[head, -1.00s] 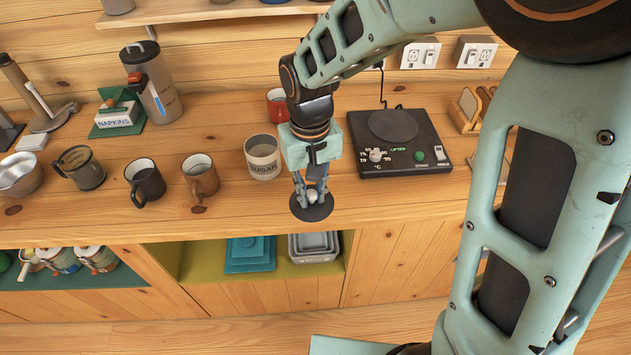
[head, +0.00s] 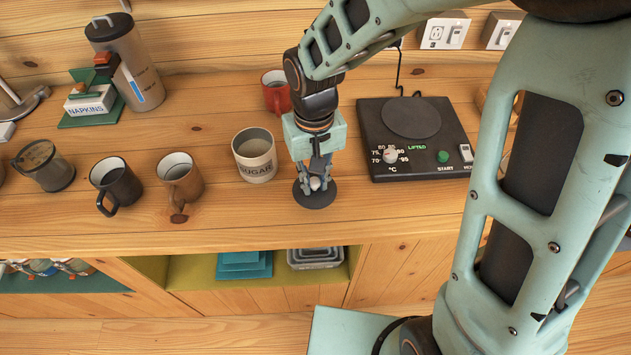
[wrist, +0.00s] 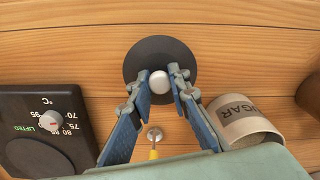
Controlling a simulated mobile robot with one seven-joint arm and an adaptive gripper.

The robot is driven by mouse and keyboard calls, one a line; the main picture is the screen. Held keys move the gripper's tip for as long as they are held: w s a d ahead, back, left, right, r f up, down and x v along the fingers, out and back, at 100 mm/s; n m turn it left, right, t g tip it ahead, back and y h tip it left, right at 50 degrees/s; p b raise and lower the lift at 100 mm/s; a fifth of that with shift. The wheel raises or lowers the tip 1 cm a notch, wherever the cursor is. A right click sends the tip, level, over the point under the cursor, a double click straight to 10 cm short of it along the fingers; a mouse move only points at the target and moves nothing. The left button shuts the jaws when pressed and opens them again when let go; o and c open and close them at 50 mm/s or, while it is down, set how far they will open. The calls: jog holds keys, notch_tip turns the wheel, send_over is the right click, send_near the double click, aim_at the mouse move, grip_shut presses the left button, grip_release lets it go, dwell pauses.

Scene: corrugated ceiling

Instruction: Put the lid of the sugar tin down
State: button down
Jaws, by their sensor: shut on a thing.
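The lid (head: 316,203) is a dark round disc with a white knob. My gripper (head: 315,184) points down and is shut on the knob; the wrist view shows the knob between the fingertips (wrist: 160,84) and the lid (wrist: 160,55) under them. The lid looks flat and is at or just above the counter; I cannot tell if it touches. The sugar tin (head: 254,156), a pale open cylinder marked SUGAR, stands to the left of my gripper, uncovered. In the wrist view the tin (wrist: 240,120) is at the lower right.
A dark heater (head: 418,150) stands to the right. A red mug (head: 275,95) is behind the gripper. A brown mug (head: 180,180) and a black mug (head: 116,186) stand left of the tin. Bare counter (head: 400,210) lies between the heater and the front edge.

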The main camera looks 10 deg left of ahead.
aim_at(315, 189)
jog(key=f+b, duration=0.1)
jog(key=f, duration=0.2)
jog(key=shift+w+b, duration=0.2)
jog(key=shift+b, duration=0.2)
jog(key=shift+f, duration=0.15)
jog(key=shift+f, duration=0.1)
jog(key=shift+f+b, duration=0.15)
jog(key=shift+b, duration=0.2)
jog(key=c, duration=1.8)
grip_release()
jog(key=shift+r, duration=0.2)
notch_tip(315, 189, up, 12)
jog(key=shift+r+p, duration=0.1)
jog(key=shift+p, duration=0.45)
